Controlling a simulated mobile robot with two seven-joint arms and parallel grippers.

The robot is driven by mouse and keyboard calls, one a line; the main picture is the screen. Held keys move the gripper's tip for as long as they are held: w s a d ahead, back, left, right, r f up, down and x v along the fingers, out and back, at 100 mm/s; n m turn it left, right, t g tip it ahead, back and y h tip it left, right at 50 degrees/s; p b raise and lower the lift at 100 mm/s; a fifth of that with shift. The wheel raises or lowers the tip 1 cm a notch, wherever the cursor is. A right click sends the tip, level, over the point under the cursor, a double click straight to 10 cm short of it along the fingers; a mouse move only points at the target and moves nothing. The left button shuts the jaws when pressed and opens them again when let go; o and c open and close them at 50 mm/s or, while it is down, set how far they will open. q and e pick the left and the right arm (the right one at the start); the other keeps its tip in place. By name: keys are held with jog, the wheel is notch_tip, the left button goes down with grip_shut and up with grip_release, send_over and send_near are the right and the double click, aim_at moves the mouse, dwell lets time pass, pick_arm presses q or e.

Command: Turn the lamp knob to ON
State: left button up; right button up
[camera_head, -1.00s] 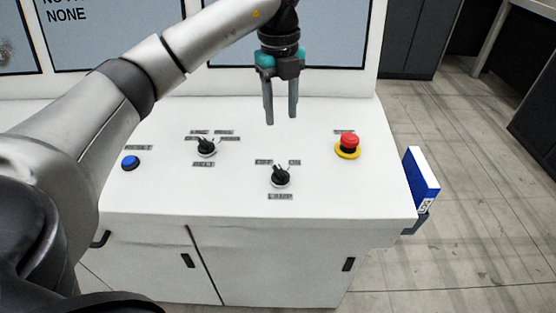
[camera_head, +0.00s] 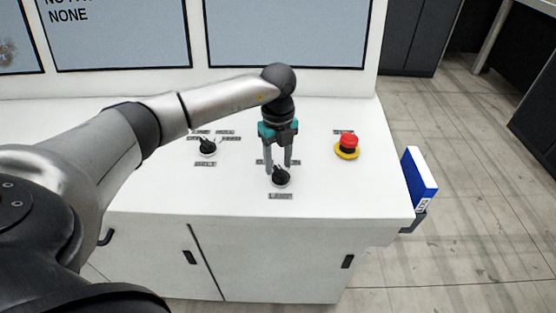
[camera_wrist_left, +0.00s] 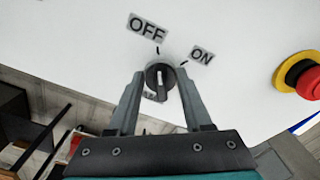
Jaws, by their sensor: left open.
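The lamp knob (camera_head: 281,178) is a black rotary knob on a pale base, on the white console top above the LAMP label. My left gripper (camera_head: 279,168) points down at it, open, with the fingertips close to the knob's far side. In the left wrist view the knob (camera_wrist_left: 159,80) shows between the two open fingers (camera_wrist_left: 160,76), with a gap on each side. Its grip runs roughly up-down there, nearer in line with the OFF label (camera_wrist_left: 147,27) than the ON label (camera_wrist_left: 202,56). In the head view the fingers partly hide these labels. My right gripper is not in view.
A red emergency button on a yellow base (camera_head: 347,148) stands right of the lamp knob. The belt knob (camera_head: 207,148) is to the left, near my left arm. A blue-and-white box (camera_head: 420,173) is at the console's right side. Screens rise behind the console.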

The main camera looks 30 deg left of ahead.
pick_arm(q)
jog(key=shift+f, duration=0.25)
grip_shut()
dwell(0.5)
